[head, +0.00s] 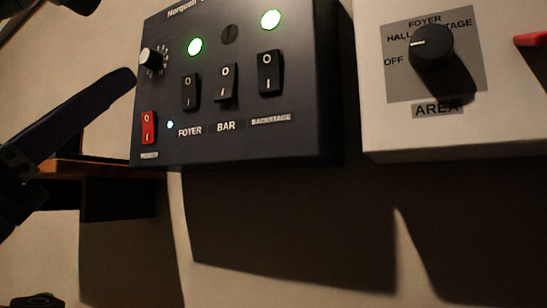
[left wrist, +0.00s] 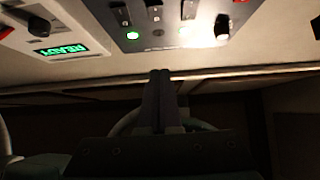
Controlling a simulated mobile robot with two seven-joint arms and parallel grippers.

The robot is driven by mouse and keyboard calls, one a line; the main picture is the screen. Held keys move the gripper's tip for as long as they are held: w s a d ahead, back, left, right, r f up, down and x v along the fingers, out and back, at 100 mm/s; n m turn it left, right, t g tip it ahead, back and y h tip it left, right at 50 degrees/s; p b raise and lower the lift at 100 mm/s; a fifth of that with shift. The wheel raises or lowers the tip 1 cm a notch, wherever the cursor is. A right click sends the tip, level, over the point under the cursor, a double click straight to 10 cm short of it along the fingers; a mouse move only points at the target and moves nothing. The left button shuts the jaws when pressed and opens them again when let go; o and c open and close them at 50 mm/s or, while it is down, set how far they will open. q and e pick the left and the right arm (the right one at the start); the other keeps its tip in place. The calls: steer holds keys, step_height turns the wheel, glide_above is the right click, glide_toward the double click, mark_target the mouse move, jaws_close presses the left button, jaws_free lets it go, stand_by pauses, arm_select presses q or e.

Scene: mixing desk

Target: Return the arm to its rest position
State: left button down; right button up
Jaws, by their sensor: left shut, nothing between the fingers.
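My left gripper (head: 128,80) comes in from the left in the head view, just left of the dark switch box (head: 300,120). Its fingers are shut and empty, and they show together in the left wrist view (left wrist: 160,85). A gap to the box cannot be judged exactly. The box carries a red rocker (head: 148,127) and black rockers labelled FOYER (head: 190,91), BAR (head: 226,83) and BACKSTAGE (head: 270,73). The lamps above FOYER and BACKSTAGE glow green; the one above BAR is dark. My right gripper is not in view.
A pale box with an AREA knob (head: 432,47) is at the right; its pointer faces left. A red part (head: 531,39) shows at the right edge. The left wrist view shows a lit green READY display (left wrist: 61,49).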

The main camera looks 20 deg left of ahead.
arm_select(q)
steer(key=w+d+f+n+g+y, duration=0.1)
steer(key=w+f+g, duration=0.3)
steer(key=f, duration=0.6)
steer(key=w+f+g+y, duration=0.1)
steer(key=w+f+g, duration=0.1)
steer(key=f+g, duration=0.6)
steer(key=s+d+f+m+g, duration=0.1)
steer(key=s+d+f+g, duration=0.1)
steer(key=s+f+g, duration=0.55)
steer(key=s+d+f+m+g, duration=0.1)
steer(key=s+f+g, duration=0.3)
steer(key=s+f, duration=0.65)
step_height(320, 180, up, 22)
steer(key=w+p, duration=0.2)
steer(key=p, duration=2.2)
steer(key=shift+f, duration=0.2)
steer(key=shift+w+f+g, duration=0.1)
steer(key=shift+g, duration=0.15)
